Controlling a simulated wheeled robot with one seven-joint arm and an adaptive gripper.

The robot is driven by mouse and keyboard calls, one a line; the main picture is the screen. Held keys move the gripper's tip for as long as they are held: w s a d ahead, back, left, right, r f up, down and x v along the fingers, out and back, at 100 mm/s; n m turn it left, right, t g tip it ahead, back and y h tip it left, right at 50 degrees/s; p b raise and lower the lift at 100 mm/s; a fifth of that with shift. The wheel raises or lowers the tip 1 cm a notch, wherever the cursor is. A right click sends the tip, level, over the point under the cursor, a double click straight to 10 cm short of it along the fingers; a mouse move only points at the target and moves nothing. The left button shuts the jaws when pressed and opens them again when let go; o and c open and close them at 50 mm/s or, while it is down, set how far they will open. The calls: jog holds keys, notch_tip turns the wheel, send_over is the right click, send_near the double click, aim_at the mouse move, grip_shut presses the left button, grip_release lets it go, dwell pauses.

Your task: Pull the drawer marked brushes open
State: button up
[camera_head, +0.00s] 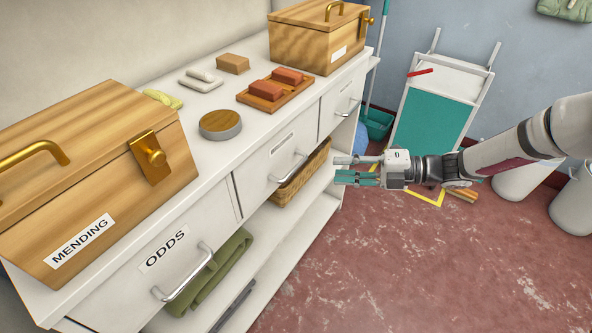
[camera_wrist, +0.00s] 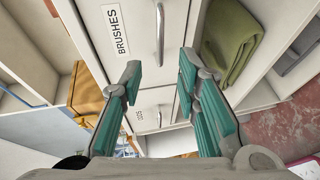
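The drawer marked BRUSHES (camera_wrist: 128,58) shows in the wrist view, its white front looking closed. Its upright-looking silver bar handle (camera_wrist: 160,32) is ahead of my gripper (camera_wrist: 159,70), in line with the gap between the fingertips. My gripper is open and empty, with teal pads spread apart. In the head view my gripper (camera_head: 340,169) hangs over the floor to the right of the cabinet, pointing left, apart from any handle. The labels on the middle drawer (camera_head: 262,165) and far drawer (camera_head: 335,108) are too small to read there, so I cannot tell which is BRUSHES.
The ODDS drawer (camera_head: 190,240) is closed at the near end, with a green cloth (camera_head: 222,270) below it. A wicker basket (camera_head: 300,175) sits on the shelf under the middle drawer. Wooden boxes (camera_head: 90,180) stand on the cabinet top. Open red floor (camera_head: 400,270) lies right.

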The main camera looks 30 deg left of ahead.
aim_at(296, 167)
jog(key=b+x, duration=0.2)
jog(key=x, duration=1)
grip_shut()
